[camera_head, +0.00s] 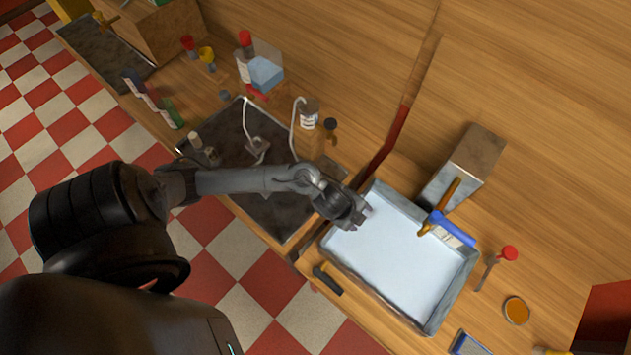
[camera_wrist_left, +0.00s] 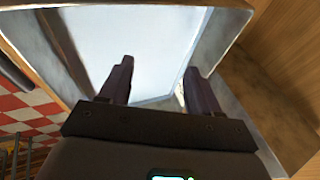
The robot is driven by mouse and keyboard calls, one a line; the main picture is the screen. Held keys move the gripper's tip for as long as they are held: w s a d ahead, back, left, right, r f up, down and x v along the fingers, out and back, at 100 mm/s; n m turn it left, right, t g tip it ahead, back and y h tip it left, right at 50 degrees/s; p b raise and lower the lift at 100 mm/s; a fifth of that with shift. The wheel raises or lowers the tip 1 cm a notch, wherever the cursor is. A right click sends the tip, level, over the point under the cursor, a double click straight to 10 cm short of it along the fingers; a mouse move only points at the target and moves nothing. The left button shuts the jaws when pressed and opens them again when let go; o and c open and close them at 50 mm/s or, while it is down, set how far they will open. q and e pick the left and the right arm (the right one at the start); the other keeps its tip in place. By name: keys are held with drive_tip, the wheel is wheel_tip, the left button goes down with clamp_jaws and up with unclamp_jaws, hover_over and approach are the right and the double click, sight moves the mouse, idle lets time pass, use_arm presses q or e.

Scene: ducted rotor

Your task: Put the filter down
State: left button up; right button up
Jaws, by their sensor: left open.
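A pale blue-white flat panel (camera_head: 400,255), possibly the filter, fills the inside of a grey metal tray (camera_head: 447,307) on the wooden bench. I cannot tell whether the panel is a separate piece. My left gripper (camera_head: 362,213) is over the tray's upper left corner. In the left wrist view my left gripper (camera_wrist_left: 158,70) is open, with its two fingers apart and nothing seen between them but the panel (camera_wrist_left: 130,42) beyond. I cannot tell whether the fingertips touch it. My right gripper is not in view.
A metal block (camera_head: 470,165) stands behind the tray, with a wooden-handled tool (camera_head: 440,210) and a blue-edged item (camera_head: 452,230) at the tray's edge. A dark sink-like basin (camera_head: 285,215) lies left of the tray. The bench top at upper right is clear.

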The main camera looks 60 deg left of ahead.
use_arm(q)
drive_tip(key=s+r+n+g, duration=0.1)
drive_tip(key=s+r+n, duration=0.3)
drive_tip(key=s+n, duration=0.2)
drive_tip(key=s+r+n+y, duration=0.1)
drive_tip(key=s+r+n, duration=0.3)
drive_tip(key=s+n, duration=0.2)
drive_tip(key=shift+s+r+n+g, duration=0.15)
drive_tip(key=shift+s+n+g, duration=0.25)
drive_tip(key=shift+s, duration=0.75)
